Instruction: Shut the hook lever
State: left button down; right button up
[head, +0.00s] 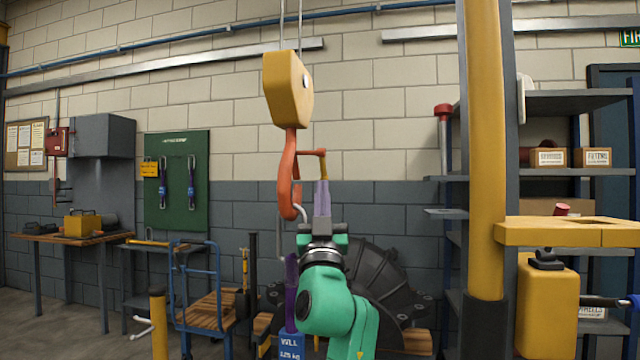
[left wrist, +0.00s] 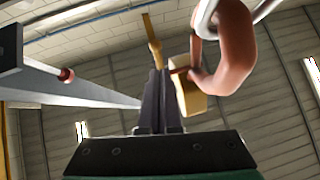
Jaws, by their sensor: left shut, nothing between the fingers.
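The orange hook (head: 289,178) hangs under a yellow hook block (head: 288,90). Its lever is an orange bar (head: 311,152) reaching right from the hook, with a yellow handle (head: 323,170) at its end. In the left wrist view the hook (left wrist: 230,50) is upper right and the yellow handle (left wrist: 152,35) is ahead of the fingertips. My left gripper (head: 322,186) points up, shut and empty, with its tips at the handle's lower end in the head view. Whether they touch cannot be told. My right gripper is not in view.
A grey ring (head: 300,213) hangs in the hook, with a purple sling (head: 291,285) and blue weight (head: 291,346) below. A large dark round casing (head: 375,285) stands behind my arm. A yellow post (head: 484,150) and shelves are on the right. A blue cart (head: 205,300) is left.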

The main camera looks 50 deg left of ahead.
pick_arm(q)
jog(key=b+v, duration=0.1)
jog(key=v, duration=0.5)
jog(key=shift+w+b, duration=0.1)
jog(key=shift+b, duration=0.2)
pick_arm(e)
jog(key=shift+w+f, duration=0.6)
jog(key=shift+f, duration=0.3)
